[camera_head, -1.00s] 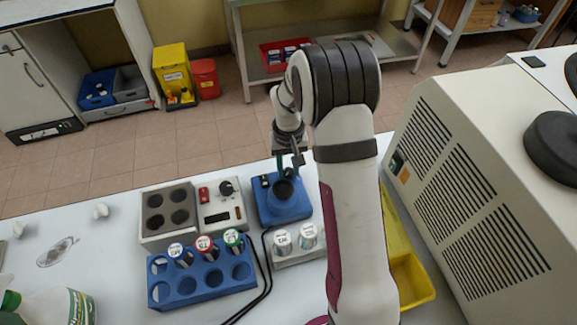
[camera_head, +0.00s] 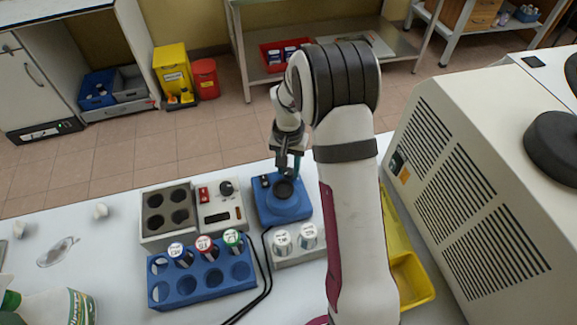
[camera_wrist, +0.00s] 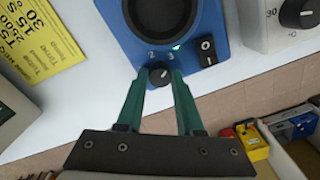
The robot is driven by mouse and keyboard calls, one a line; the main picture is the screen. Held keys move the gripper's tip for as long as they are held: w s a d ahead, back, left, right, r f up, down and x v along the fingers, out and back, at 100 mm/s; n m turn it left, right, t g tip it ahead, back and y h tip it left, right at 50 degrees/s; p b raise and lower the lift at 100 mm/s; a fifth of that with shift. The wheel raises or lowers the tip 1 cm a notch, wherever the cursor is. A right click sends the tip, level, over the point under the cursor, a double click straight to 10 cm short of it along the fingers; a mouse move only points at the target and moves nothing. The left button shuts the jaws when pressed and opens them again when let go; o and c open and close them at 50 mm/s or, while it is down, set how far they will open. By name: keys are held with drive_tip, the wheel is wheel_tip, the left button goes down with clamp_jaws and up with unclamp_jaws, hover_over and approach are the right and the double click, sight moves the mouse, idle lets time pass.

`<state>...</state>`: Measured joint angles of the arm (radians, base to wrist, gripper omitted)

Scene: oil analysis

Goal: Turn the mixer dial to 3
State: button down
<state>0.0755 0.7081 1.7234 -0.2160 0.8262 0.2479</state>
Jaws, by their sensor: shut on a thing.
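The blue mixer (camera_head: 292,212) stands on the white bench in the head view, with a dark round cup on top. In the wrist view, the mixer (camera_wrist: 222,28) fills the top middle. Its small dark dial (camera_wrist: 160,73) sits between my green fingertips, with small figures printed around it. The dial's exact setting is too small to read. My gripper (camera_wrist: 161,76) is shut on the dial, one finger on each side. In the head view, my gripper (camera_head: 290,170) is at the mixer's far side and the dial is hidden. A rocker switch (camera_wrist: 206,50) is right of the dial.
A heater block (camera_head: 149,228) with its own knob stands left of the mixer. A blue tube rack (camera_head: 205,289) and a holder with two white-capped vials (camera_head: 295,253) are nearer. A large vented machine (camera_head: 462,150) and a yellow tray (camera_head: 418,280) are at the right.

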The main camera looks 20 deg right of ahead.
sight(289, 171)
drive_tip(key=c, duration=0.8)
unclamp_jaws()
drive_tip(key=shift+c, duration=0.2)
wheel_tip(289, 171, up, 16)
drive_tip(key=s+a+y, duration=0.1)
drive_tip(key=s+a, duration=0.2)
drive_tip(key=s, duration=1.1)
drive_tip(key=s+a, duration=0.3)
drive_tip(key=s, duration=1.2)
drive_tip(key=shift+s+a+r+n+y, duration=0.2)
drive_tip(key=shift+a+r+n+y, duration=0.1)
drive_tip(key=shift+a+r+y, duration=0.1)
